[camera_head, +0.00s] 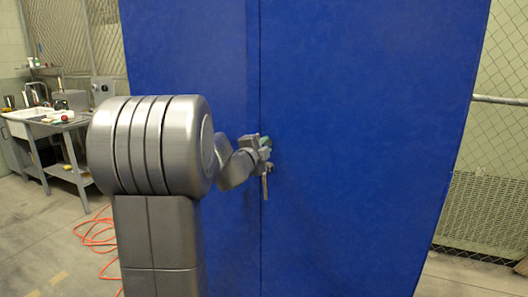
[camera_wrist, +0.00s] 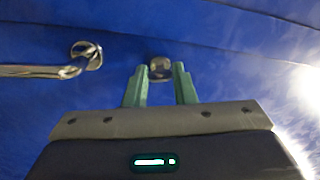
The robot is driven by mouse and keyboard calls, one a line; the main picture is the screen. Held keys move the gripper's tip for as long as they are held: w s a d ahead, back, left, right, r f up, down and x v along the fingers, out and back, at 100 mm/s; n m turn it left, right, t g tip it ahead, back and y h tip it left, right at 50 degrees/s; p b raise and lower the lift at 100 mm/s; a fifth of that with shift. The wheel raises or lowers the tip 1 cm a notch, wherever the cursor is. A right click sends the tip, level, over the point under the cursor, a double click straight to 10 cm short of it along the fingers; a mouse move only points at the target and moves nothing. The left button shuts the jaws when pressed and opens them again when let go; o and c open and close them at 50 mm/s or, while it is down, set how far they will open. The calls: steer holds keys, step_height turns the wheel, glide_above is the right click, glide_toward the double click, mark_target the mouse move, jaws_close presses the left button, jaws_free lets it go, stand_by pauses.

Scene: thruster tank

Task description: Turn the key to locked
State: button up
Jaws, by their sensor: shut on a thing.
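A tall blue two-door cabinet (camera_head: 350,120) stands in front of me, with a vertical seam between its doors. My gripper (camera_head: 265,146) is at the door front close to the seam. In the wrist view its green fingers (camera_wrist: 159,76) are on either side of a small metal key (camera_wrist: 160,68) at the blue door, and they are shut on it. The key's turn angle is too small to read. A silver lever handle (camera_wrist: 50,70) is to the left of the key in the wrist view; it hangs below my gripper in the head view (camera_head: 265,185).
A workbench with a sink (camera_head: 50,122) and bottles stands at the left back. An orange hose (camera_head: 95,238) lies on the floor there. A chain-link fence (camera_head: 490,150) is at the right. Floor at the lower right is clear.

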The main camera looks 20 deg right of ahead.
steer(key=shift+m+b, duration=0.45)
steer(key=shift+m, duration=1.05)
steer(key=o, duration=1)
steer(key=v, duration=1.3)
steer(key=shift+s+a, duration=0.25)
steer(key=shift+s, duration=0.05)
steer(key=x, duration=1.3)
steer(key=shift+w+d, duration=0.25)
steer(key=shift+w, duration=0.1)
